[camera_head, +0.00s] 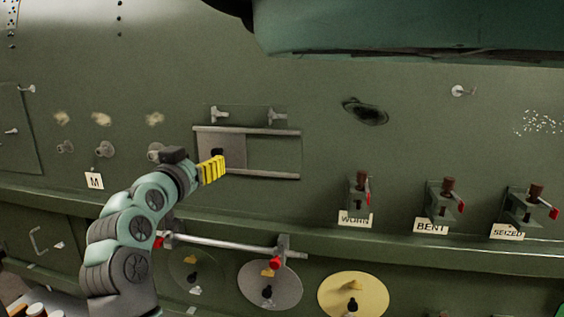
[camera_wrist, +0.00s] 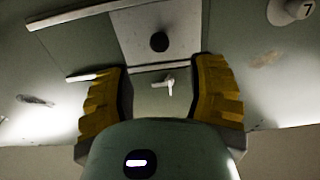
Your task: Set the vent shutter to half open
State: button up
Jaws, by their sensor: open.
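The vent shutter is a grey sliding plate (camera_head: 235,150) between two horizontal rails on the green fuselage wall. In the head view it covers the left part of the rail span, and the right part shows bare dark green. Its black knob (camera_head: 217,152) is near the plate's middle. In the wrist view the plate (camera_wrist: 180,25) and knob (camera_wrist: 159,41) show beyond the fingertips. My gripper (camera_head: 212,168) has yellow fingers beside the lower rail, just below the knob in the head view.
Two pale latches, one (camera_head: 219,114) at left, sit above the upper rail. A white latch (camera_wrist: 162,82) shows between my fingers in the wrist view. A ledge and a horizontal bar (camera_head: 220,243) lie below. Labelled fixtures such as WORN (camera_head: 355,219) stand to the right.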

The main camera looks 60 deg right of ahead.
aim_at(215, 153)
jog(key=p+x, duration=0.4)
jog(key=x, duration=0.1)
jog(key=shift+s+d+r, duration=0.1)
jog(key=shift+r, duration=0.05)
jog(key=d+p, duration=0.1)
jog(key=p, duration=0.2)
jog(key=shift+d+r+g, duration=0.25)
jog(key=shift+d+g, duration=0.05)
jog(key=shift+d, duration=0.1)
jog(key=shift+w+d+f+p, duration=0.25)
jog(key=shift+w+d+p, duration=0.1)
jog(key=shift+p, duration=0.8)
jog(key=shift+w, duration=0.2)
jog(key=shift+o, duration=0.3)
jog(key=shift+f, duration=0.15)
jog(key=shift+w, duration=0.1)
grip_shut()
